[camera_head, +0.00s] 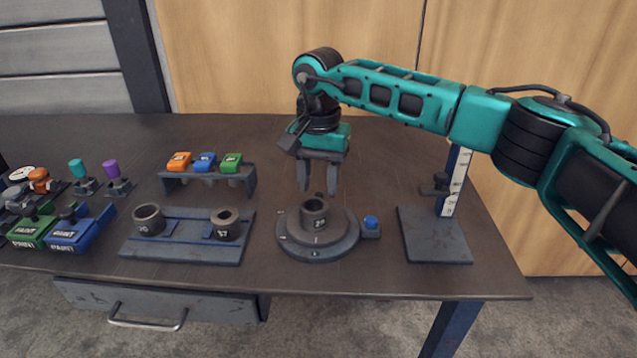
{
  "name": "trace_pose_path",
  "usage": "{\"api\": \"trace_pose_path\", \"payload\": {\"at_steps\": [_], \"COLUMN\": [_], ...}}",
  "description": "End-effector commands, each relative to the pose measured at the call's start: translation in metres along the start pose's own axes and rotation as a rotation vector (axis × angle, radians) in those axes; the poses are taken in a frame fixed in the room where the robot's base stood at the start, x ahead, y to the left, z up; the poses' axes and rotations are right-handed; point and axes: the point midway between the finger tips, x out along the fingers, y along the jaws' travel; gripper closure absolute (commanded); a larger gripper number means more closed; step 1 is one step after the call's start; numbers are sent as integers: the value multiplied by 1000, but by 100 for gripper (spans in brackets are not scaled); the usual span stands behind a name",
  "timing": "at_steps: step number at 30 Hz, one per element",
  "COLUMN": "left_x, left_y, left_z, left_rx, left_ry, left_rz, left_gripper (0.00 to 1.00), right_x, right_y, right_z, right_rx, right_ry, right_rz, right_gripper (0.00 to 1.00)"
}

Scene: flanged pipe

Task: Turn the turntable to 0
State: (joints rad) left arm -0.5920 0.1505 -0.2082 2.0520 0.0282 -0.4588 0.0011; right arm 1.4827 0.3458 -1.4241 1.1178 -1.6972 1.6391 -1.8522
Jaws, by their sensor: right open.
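The turntable (345,236) is a round dark grey plate on a wider base with small white marks on its rim, near the front of the table. A short upright pipe (314,209) with a white number label stands at its middle. A blue button (371,222) sits on a small block at the turntable's right side. My right gripper (318,190) points down just behind and above the pipe, with its two fingers apart and nothing between them. The marks are too small to read surely. My left gripper is not in view.
A grey fixture (185,252) with two ring parts lies left of the turntable. Behind it a rack (207,182) holds orange, blue and green pieces. A height gauge (435,240) stands at right. Paint boxes (80,235) and knobs crowd the left. The back middle of the table is clear.

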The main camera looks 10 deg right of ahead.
Motion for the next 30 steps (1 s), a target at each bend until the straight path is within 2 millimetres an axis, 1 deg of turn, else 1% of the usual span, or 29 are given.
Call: {"api": "trace_pose_path", "payload": {"at_steps": [1, 5, 9, 12, 15, 18, 21, 30], "left_x": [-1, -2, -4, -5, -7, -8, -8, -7], "left_y": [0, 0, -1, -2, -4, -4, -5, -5], "left_z": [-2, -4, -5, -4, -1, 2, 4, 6], "left_rx": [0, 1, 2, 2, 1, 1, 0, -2], "left_ry": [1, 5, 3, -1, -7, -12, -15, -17], "left_rz": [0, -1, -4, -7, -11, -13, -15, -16], "left_gripper": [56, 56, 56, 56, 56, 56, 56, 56], "right_x": [-10, -38, -70, -90, -105, -114, -118, -119], "right_y": [0, -1, -1, -1, -1, 0, 0, 0], "right_z": [0, 0, 0, 0, 0, 0, 0, 0], "right_rx": [0, 0, -1, -2, -1, -1, -1, -1], "right_ry": [2, 3, 3, 3, 1, 0, 0, 0], "right_rz": [-3, -3, -4, -4, -3, -1, -1, -1], "right_gripper": [56, 56, 56, 56, 56, 56, 56, 56]}}
